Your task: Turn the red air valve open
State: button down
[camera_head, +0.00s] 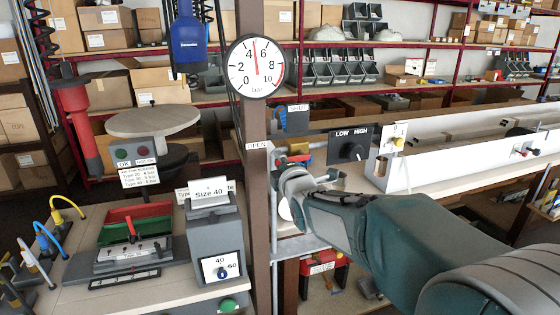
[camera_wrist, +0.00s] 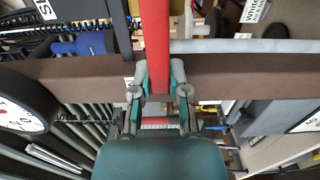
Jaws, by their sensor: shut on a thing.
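In the wrist view, the red valve handle (camera_wrist: 156,40) is a flat red bar running from the top edge down between the two fingers of my gripper (camera_wrist: 161,88). The fingers are closed around its end. In the head view, my gripper (camera_head: 290,182) is just right of the brown post, below the blue fitting (camera_head: 282,115). A small patch of red (camera_head: 297,158) shows just above it; I cannot tell whether it is the handle. An OPEN label (camera_head: 258,146) is on the post and a SHUT label (camera_head: 298,107) is to its right.
A pressure gauge (camera_head: 256,67) on the brown post (camera_head: 255,200) has its needle between 4 and 6. A LOW/HIGH knob panel (camera_head: 350,145) is close above my arm. A white profile (camera_head: 470,155) lies on the bench at right. A grey Size 40 machine (camera_head: 215,240) stands left.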

jog(key=shift+a+f, duration=0.1)
jog(key=shift+f, duration=0.2)
jog(key=c, duration=0.7)
grip_release()
jog(key=shift+o, duration=0.5)
jog(key=shift+a+r, duration=0.1)
jog(key=shift+a, duration=0.05)
jog(key=v, duration=1.2)
